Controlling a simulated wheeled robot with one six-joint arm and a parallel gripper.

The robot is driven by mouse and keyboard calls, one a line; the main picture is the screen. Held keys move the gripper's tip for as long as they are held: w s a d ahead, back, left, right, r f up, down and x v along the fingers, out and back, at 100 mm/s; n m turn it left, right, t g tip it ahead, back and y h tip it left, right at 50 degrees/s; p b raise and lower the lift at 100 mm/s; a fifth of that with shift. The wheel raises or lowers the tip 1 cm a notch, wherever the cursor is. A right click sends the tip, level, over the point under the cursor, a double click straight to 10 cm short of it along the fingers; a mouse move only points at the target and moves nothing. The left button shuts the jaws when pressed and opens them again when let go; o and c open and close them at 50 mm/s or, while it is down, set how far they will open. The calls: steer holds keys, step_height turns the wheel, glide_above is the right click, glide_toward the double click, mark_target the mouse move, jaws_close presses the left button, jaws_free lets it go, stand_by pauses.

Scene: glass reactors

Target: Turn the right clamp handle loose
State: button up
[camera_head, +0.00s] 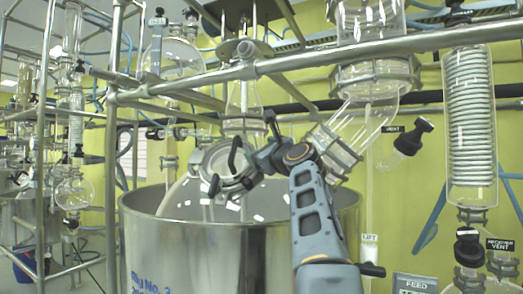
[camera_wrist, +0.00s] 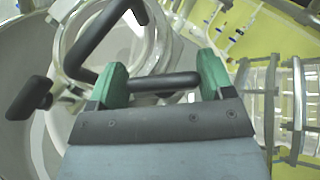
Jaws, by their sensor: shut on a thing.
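My gripper (camera_head: 262,154) is at the right side of the round glass flange (camera_head: 222,160) on top of the reactor vessel. In the wrist view, the black bar of the right clamp handle (camera_wrist: 165,83) lies crosswise between the two green fingers of my gripper (camera_wrist: 163,78). The fingers are shut on it, one near each end. An L-shaped black handle (camera_wrist: 101,40) stands just beyond, over the glass flange (camera_wrist: 155,45). A third black handle (camera_wrist: 30,97) is at the left. In the head view, my gripper and arm partly hide the held handle.
A large metal vessel (camera_head: 165,235) stands below the flange. A slanted glass pipe (camera_head: 345,135) with joints is close to the right of my gripper. A metal rail (camera_head: 310,60) runs above. A glass coil condenser (camera_head: 470,130) hangs at the far right.

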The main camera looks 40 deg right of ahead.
steer(key=shift+s+r+n+y, duration=0.1)
steer(key=shift+r+n+y, duration=0.05)
steer(key=shift+n+y, duration=0.2)
steer(key=o, duration=0.8)
steer(key=shift+d, duration=0.15)
steer(key=shift+c, duration=0.2)
steer(key=shift+o, duration=0.4)
steer(key=s+a+f+b, duration=0.1)
steer(key=s+b, duration=0.3)
steer(key=s, duration=0.9)
steer(key=shift+s+a+f, duration=0.2)
steer(key=shift+s+f, duration=0.1)
steer(key=shift+f, duration=0.4)
